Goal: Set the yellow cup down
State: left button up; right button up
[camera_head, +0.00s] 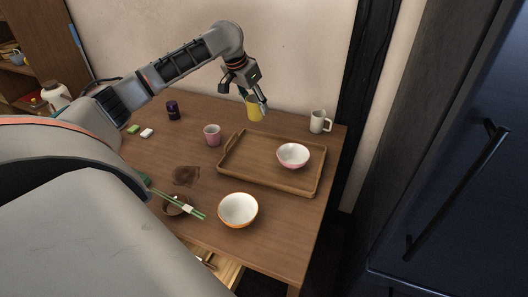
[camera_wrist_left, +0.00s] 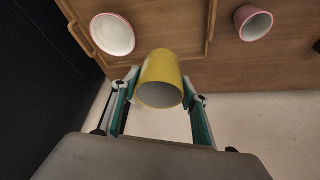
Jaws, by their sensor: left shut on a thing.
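My left gripper (camera_head: 246,97) is shut on the yellow cup (camera_head: 254,108) near the table's back edge, by the wall. In the left wrist view the yellow cup (camera_wrist_left: 161,70) sits between the two fingers, its rim towards the camera. I cannot tell whether its base touches the table. The wooden table (camera_head: 205,228) shows beneath. My right gripper is not in view.
A wooden tray (camera_head: 248,174) holds a pink-and-white bowl (camera_head: 293,155). A pink cup (camera_head: 212,135), a white mug (camera_head: 320,121), a dark can (camera_head: 172,110) and an orange-rimmed bowl (camera_head: 238,210) stand around it. Chopsticks (camera_head: 180,205) lie at the front left.

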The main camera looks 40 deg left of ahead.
pick_arm(q)
notch_tip(320, 180, down, 17)
jog(key=b, duration=0.5)
jog(key=shift+f, duration=0.5)
jog(key=shift+r, duration=0.15)
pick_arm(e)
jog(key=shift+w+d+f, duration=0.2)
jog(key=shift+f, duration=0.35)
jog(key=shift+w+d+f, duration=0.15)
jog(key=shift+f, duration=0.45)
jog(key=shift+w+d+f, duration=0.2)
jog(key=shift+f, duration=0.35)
pick_arm(q)
jog(key=o, duration=1.2)
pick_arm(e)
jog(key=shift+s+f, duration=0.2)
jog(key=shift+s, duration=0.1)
